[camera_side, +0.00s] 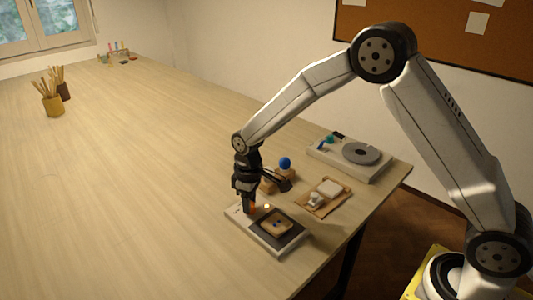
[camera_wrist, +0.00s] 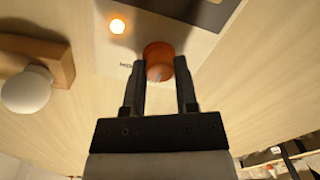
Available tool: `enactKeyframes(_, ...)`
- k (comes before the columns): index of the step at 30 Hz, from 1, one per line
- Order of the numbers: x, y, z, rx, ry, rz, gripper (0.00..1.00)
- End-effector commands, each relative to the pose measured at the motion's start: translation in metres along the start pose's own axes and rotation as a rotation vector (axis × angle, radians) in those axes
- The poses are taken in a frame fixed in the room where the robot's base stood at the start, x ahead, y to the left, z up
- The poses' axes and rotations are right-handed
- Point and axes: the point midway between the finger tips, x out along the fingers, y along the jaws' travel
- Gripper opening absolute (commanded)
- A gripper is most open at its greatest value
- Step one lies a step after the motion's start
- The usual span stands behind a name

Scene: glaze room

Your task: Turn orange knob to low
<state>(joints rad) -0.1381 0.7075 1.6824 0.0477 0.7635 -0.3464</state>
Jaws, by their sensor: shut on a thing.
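The orange knob (camera_wrist: 158,54) sits on the pale panel of a small hot plate, between my two fingers in the wrist view. My gripper (camera_wrist: 161,70) points down and is shut on the knob. In the side view my gripper (camera_side: 249,207) stands over the left end of the hot plate (camera_side: 262,240) and hides most of the knob. A small lamp (camera_wrist: 117,26) beside the knob glows orange. A dark printed label (camera_wrist: 126,65) lies left of the knob, partly covered and too small to read. I cannot tell which setting the knob points to.
Behind are a blue ball (camera_side: 285,163) on a wooden block, a brown board (camera_side: 340,200) with white pieces, and a device with a grey disc (camera_side: 361,153). The table's left side is mostly clear.

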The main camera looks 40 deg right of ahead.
Motion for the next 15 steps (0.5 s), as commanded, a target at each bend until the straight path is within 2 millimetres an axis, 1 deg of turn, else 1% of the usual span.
enactKeyframes(6, -0.0015, 0.0003, -0.0008, 0.069, 0.006, 0.001, 0.0)
enactKeyframes(15, -0.0017, 0.0004, -0.001, 0.083, 0.007, 0.001, 0.0)
